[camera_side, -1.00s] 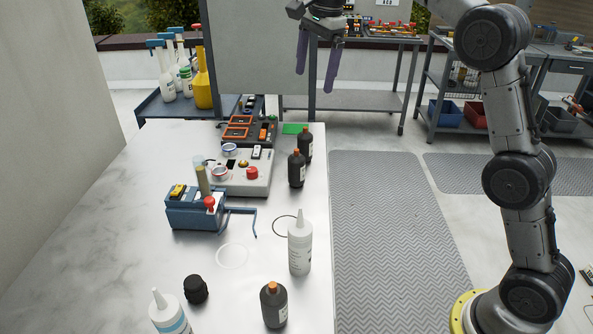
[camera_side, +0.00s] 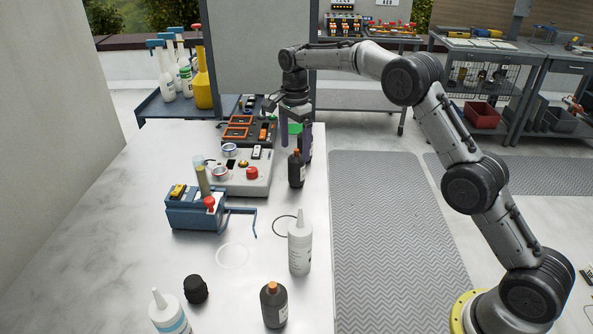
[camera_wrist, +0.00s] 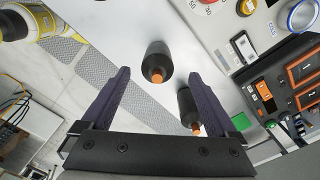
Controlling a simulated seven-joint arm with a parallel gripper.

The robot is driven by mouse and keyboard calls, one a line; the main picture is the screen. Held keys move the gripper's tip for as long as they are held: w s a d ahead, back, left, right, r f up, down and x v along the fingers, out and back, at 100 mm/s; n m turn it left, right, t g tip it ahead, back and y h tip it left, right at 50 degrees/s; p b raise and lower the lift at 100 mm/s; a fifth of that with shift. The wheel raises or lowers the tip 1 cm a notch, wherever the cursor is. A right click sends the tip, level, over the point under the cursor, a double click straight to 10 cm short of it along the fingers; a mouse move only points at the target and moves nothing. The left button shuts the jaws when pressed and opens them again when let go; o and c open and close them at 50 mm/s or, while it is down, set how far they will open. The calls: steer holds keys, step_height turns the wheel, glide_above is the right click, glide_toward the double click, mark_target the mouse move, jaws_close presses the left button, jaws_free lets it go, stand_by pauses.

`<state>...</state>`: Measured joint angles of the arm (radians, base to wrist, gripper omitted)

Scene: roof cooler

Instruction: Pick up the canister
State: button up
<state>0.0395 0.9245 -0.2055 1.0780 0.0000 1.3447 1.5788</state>
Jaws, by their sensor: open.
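No single object is clearly marked as the canister. Two dark bottles with orange caps stand upright near the table's right edge. The nearer bottle (camera_side: 297,170) shows clear of my gripper in the side view; in the wrist view it (camera_wrist: 157,60) lies between the fingertips. The farther bottle (camera_wrist: 186,101) is partly covered by the right finger in the wrist view and is mostly hidden in the side view. My gripper (camera_side: 295,143) points down beside the farther bottle, open, with nothing held. A third such bottle (camera_side: 274,306) and a small black lidded jar (camera_side: 195,289) stand near the front.
A blue device (camera_side: 190,217) and white squeeze bottles (camera_side: 300,249) stand nearer. The table's left part is clear.

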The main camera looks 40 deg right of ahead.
mark_target(297, 155)
steer(key=shift+s+d+f, duration=0.1)
steer(key=shift+f, duration=1.45)
steer(key=shift+s+f, duration=0.1)
steer(key=shift+f, duration=1.45)
steer(key=shift+r, duration=0.1)
jaws_close()
